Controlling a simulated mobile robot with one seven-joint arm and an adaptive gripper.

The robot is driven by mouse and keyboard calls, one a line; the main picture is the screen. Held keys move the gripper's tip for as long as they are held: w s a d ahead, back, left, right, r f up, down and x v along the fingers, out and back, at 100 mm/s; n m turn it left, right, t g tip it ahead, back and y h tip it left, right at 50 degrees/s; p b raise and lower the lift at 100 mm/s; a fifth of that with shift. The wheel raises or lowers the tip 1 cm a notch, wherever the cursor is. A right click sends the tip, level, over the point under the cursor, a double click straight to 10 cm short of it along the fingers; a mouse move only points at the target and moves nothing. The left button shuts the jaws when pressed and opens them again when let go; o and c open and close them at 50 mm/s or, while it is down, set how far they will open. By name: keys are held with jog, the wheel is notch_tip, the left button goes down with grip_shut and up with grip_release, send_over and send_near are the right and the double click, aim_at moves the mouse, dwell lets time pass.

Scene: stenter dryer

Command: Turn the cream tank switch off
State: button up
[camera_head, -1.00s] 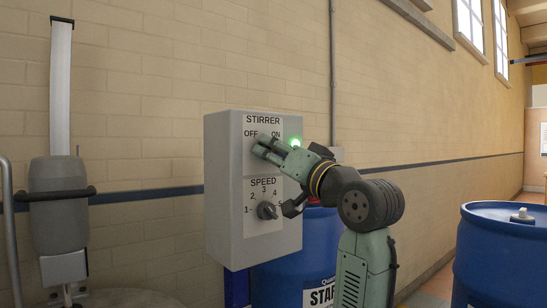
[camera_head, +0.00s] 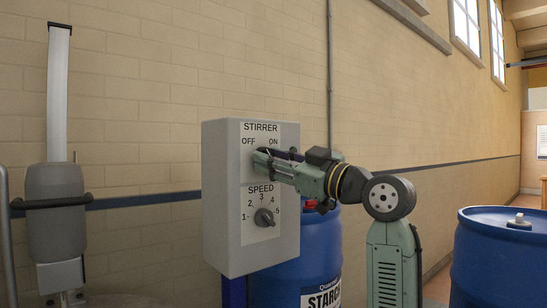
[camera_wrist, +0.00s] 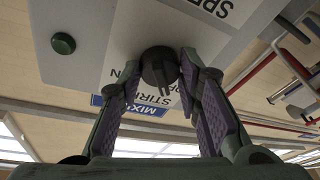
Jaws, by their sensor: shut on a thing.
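A grey control box (camera_head: 222,200) on a blue post has a white plate reading STIRRER, OFF and ON; no cream tank label is readable. My gripper (camera_head: 262,160) reaches in from the right at that plate and hides its switch in the head view. In the wrist view, the round dark switch knob (camera_wrist: 158,66) sits between the two fingers of my gripper (camera_wrist: 163,60), which is shut on it. A round green lamp (camera_wrist: 63,43) beside it looks dark and unlit. The lamp is hidden in the head view.
A SPEED dial (camera_head: 264,217) numbered 1 to 5 sits just below my gripper. A blue starch drum (camera_head: 318,250) stands behind the box, and another blue drum (camera_head: 495,265) is at right. A grey mixer unit (camera_head: 55,215) stands at left before the brick wall.

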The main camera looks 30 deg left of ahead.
jog(key=shift+n+g, duration=0.4)
jog(key=shift+n, duration=0.7)
jog(key=o, duration=1.1)
jog(key=shift+o, duration=0.2)
jog(key=v, duration=1.2)
jog(key=shift+r, duration=0.2)
